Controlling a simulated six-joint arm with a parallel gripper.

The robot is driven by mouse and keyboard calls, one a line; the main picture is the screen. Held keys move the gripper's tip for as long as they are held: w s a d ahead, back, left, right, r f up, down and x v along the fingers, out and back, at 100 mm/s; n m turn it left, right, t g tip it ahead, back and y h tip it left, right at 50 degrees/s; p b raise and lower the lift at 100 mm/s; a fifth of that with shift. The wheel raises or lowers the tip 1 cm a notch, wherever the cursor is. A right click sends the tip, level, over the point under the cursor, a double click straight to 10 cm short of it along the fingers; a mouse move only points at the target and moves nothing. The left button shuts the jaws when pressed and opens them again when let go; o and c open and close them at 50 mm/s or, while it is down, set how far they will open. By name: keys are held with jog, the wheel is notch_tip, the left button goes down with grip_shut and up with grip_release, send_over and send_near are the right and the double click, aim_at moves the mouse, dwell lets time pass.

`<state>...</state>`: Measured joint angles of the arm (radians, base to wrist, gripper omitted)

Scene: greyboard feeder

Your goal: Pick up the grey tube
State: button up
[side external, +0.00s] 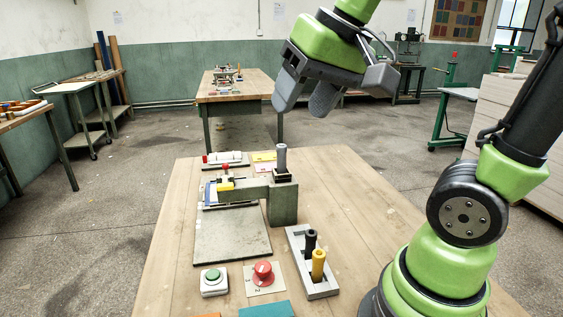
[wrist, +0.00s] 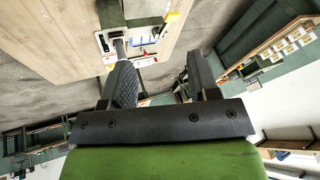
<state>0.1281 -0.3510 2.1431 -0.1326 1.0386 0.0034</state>
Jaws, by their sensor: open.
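The grey tube (side external: 282,156) stands upright in a dark square holder (side external: 282,174) at the back of the feeder (side external: 272,193) in the side view. In the wrist view, what looks like the grey tube (wrist: 119,48) shows just beyond the left fingertip, partly hidden by it. My gripper (side external: 303,104) is open and empty, tilted, in the air above the tube and a little to its right in the side view. The wrist view shows clear space between its two fingers (wrist: 158,68).
A grey rack (side external: 318,287) with a black tube (side external: 311,240) and a yellow tube (side external: 318,264) stands at the front. A green button (side external: 213,279) and a red knob (side external: 263,271) are left of it. The table (side external: 350,200) is bare to the feeder's right.

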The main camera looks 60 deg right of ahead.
jog(key=w+d+f+m+g, duration=0.1)
jog(key=w+d+g, duration=0.1)
jog(key=w+d, duration=0.35)
jog(key=m+g+h, duration=0.2)
jog(key=m, duration=0.1)
send_over(282, 144)
jog(key=s+a, duration=0.1)
notch_tip(282, 144, down, 6)
jog(key=f, duration=0.4)
jog(key=shift+w+d+f, duration=0.25)
jog(key=shift+d+f, duration=0.05)
jog(key=shift+f, duration=0.05)
jog(key=f, duration=0.6)
jog(key=shift+w+d, duration=0.25)
jog(key=shift+w, duration=0.15)
grip_shut()
jog(key=shift+r, duration=0.1)
